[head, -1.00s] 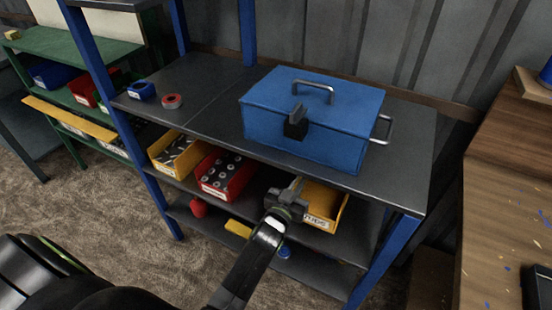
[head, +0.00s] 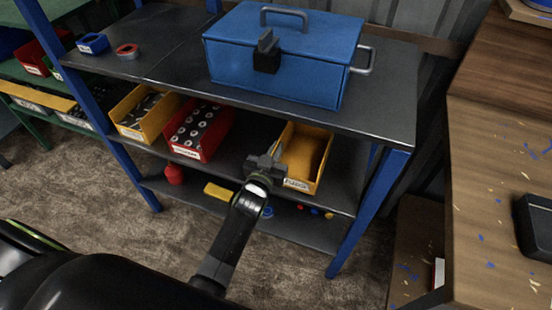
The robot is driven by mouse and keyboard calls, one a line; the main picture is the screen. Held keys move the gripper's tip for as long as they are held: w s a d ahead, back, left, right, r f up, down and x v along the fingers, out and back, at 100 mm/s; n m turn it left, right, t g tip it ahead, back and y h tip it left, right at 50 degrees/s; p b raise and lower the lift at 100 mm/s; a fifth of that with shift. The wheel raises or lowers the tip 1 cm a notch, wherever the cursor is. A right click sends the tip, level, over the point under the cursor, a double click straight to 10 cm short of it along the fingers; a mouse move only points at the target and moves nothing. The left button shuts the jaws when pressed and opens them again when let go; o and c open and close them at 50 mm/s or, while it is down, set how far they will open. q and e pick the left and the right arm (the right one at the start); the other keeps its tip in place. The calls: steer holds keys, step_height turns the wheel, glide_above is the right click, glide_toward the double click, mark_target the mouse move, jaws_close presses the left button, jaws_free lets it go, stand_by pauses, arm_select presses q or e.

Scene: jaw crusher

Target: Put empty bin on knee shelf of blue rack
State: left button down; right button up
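The empty bin is a yellow open-topped box (head: 308,152) with a white front label. It stands on the middle shelf (head: 228,165) of the blue rack (head: 360,225), right of a red bin (head: 200,130). Its inside looks bare. My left gripper (head: 272,156) is at the bin's front left corner, with its fingers overlapping the left wall in the head view. Whether the fingers grip the wall or are apart from it is unclear. My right gripper is out of view.
Another yellow bin (head: 145,112) with parts stands left of the red bin. A blue toolbox (head: 285,60) is on the shelf above. The lowest shelf holds a yellow block (head: 219,191) and a red item (head: 174,175). A wooden bench (head: 500,220) stands at right.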

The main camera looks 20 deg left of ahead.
arm_select(q)
steer(key=shift+f+b, duration=0.3)
steer(key=shift+f, duration=0.55)
steer(key=shift+f+b, duration=0.15)
steer(key=shift+b, duration=0.15)
steer(key=c, duration=1.6)
jaws_free()
